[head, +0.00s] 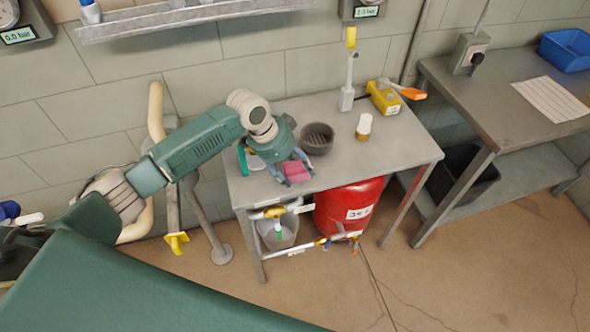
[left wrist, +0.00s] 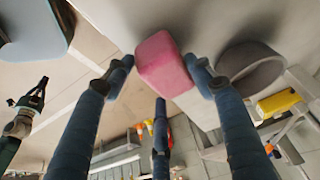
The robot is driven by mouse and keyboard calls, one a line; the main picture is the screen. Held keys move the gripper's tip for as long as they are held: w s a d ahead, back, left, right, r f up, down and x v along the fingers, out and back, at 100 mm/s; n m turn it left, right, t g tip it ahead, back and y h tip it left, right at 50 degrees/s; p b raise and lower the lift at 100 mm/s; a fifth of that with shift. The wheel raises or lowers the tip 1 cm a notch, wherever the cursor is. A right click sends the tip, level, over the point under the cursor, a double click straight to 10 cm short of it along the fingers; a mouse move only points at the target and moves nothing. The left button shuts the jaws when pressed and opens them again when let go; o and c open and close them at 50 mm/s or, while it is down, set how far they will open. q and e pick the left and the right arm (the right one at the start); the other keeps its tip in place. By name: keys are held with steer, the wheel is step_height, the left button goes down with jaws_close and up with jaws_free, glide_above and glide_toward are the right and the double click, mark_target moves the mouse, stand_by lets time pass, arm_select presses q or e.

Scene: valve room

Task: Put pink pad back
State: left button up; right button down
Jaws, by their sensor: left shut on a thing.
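The pink pad (head: 297,172) is a small pink block at the front left of the steel table (head: 395,153). My left gripper (head: 285,174) reaches down over it from the left. In the left wrist view the pink pad (left wrist: 163,64) sits between the blue fingers, and the left gripper (left wrist: 165,80) is shut on it. I cannot tell whether the pad touches the tabletop. A small dark gripper on a green and beige arm, seemingly my right gripper (left wrist: 35,95), shows at the left of the wrist view; its fingers are too small to read.
A dark round bowl (head: 317,138) stands close behind and right of the pad. A green item (head: 242,160) lies at the left edge. A brown-and-white bottle (head: 363,127) and yellow box (head: 384,99) stand farther right. The table's front right is clear. A red tank (head: 348,207) stands below.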

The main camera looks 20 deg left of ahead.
arm_select(q)
steer(key=shift+f, duration=0.55)
arm_select(e)
steer(key=shift+a+r, duration=0.1)
steer(key=shift+a, duration=0.05)
arm_select(q)
steer(key=o, duration=1)
steer(key=shift+f, duration=0.15)
arm_select(e)
steer(key=shift+d, duration=0.45)
arm_select(q)
steer(key=b+v, duration=0.1)
steer(key=v, duration=1.1)
arm_select(e)
steer(key=shift+s+a+f, duration=0.1)
steer(key=shift+a+f, duration=0.1)
steer(key=shift+f, duration=0.55)
